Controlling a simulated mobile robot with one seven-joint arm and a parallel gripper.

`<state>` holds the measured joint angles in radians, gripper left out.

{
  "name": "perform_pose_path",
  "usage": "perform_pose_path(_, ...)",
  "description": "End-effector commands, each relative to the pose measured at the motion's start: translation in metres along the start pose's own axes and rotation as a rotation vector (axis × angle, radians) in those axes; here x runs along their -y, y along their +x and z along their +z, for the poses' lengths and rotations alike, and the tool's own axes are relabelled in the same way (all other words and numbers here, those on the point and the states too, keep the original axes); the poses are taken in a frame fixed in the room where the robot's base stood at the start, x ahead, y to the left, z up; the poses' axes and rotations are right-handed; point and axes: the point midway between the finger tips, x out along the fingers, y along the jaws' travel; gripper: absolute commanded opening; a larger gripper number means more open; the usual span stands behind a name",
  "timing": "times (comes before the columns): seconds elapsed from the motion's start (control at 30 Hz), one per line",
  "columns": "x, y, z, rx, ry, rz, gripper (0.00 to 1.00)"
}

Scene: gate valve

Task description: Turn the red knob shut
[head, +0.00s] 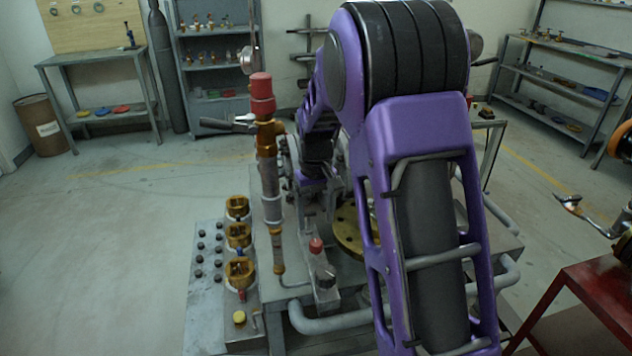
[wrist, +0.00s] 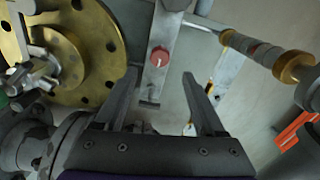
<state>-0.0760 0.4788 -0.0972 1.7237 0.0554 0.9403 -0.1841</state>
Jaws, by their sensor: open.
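A small red knob (head: 316,245) sits on a grey bracket beside the valve assembly in the head view. In the wrist view the red knob (wrist: 159,57) shows as a round disc with a pale mark on its face. My gripper (wrist: 160,76) is open and empty. Its two fingers stand left and right in the picture, and the knob shows in the gap between the tips and a little past them. I cannot tell the remaining distance, and no contact shows. In the head view my own arm covers much of the valve, and my fingers are not clear.
A tall brass relief valve with a red cap (head: 262,92) rises left of the knob. A brass flange (wrist: 75,45) lies close to my left finger. A pipe with brass collars (wrist: 262,50) runs at right. A panel with brass valves (head: 239,270) stands at left.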

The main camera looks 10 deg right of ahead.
Motion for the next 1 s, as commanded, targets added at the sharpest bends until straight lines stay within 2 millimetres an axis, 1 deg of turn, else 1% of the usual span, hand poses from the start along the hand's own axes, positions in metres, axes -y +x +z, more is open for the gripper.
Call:
perform_pose_path(0.03,0.0,-0.015,0.0,-0.004,0.0,0.0,0.72)
perform_pose_path(0.2,0.0,-0.055,-0.001,-0.004,0.0,0.0,0.72)
perform_pose_path(0.3,0.0,-0.073,0.0,-0.002,0.0,0.0,0.72)
perform_pose_path(0.4,0.0,-0.087,0.0,-0.002,0.0,0.0,0.72)
perform_pose_path(0.5,0.0,-0.095,0.0,0.0,0.0,0.0,0.72)
perform_pose_path(0.6,0.0,-0.098,0.0,0.0,0.0,0.0,0.72)
perform_pose_path(1.0,-0.002,-0.101,0.0,-0.009,0.0,0.021,0.72)
